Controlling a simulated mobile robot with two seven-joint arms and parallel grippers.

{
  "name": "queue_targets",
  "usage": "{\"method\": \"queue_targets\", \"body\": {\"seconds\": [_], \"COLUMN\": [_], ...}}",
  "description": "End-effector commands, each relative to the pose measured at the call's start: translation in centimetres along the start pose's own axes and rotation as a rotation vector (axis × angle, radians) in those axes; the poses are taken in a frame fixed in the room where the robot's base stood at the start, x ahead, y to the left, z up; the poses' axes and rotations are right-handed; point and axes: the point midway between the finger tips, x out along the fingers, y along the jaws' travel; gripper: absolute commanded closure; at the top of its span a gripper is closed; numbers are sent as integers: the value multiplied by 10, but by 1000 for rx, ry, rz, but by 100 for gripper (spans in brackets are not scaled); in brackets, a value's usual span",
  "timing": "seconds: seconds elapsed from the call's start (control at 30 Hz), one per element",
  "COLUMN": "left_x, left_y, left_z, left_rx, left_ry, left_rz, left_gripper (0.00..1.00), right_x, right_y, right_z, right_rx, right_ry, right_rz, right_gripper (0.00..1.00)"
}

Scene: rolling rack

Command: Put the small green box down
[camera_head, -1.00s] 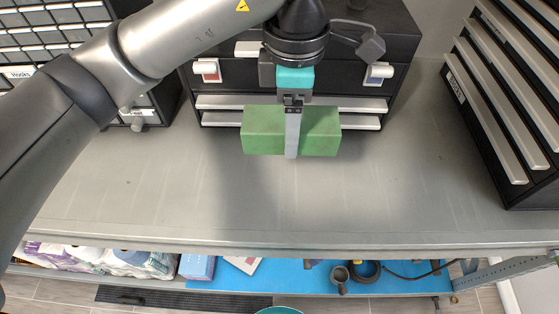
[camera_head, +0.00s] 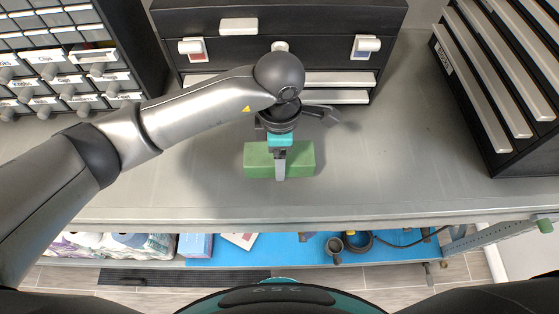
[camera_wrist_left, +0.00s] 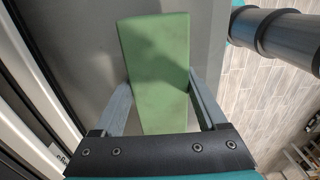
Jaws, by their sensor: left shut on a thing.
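The small green box (camera_head: 301,158) is a plain green block lying lengthwise across the picture, low over or on the grey shelf top (camera_head: 380,190). My left gripper (camera_head: 280,176) comes down from above and is shut on the box around its middle. In the left wrist view the box (camera_wrist_left: 158,65) sits between the two grey fingers (camera_wrist_left: 160,100). I cannot tell for certain whether its underside touches the shelf top. My right gripper is not in view.
A black drawer cabinet (camera_head: 225,62) stands behind the box, with other drawer units at the left (camera_head: 100,60) and right (camera_head: 500,90). The shelf top is clear around the box. A lower shelf with a blue mat (camera_head: 295,249) holds several items.

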Motion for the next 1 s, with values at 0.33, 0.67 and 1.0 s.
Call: {"method": "queue_targets", "body": {"seconds": [0.33, 0.67, 1.0], "left_x": [35, 38, 38], "left_y": [0, 0, 0], "left_z": [0, 0, 0], "left_rx": [0, 0, 0], "left_ry": [0, 1, 1], "left_rz": [1, 0, 0], "left_gripper": [94, 19, 0], "right_x": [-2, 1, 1], "right_y": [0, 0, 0], "right_z": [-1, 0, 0], "right_rx": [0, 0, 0], "right_ry": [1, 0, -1], "right_rz": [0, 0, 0], "right_gripper": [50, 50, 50]}}
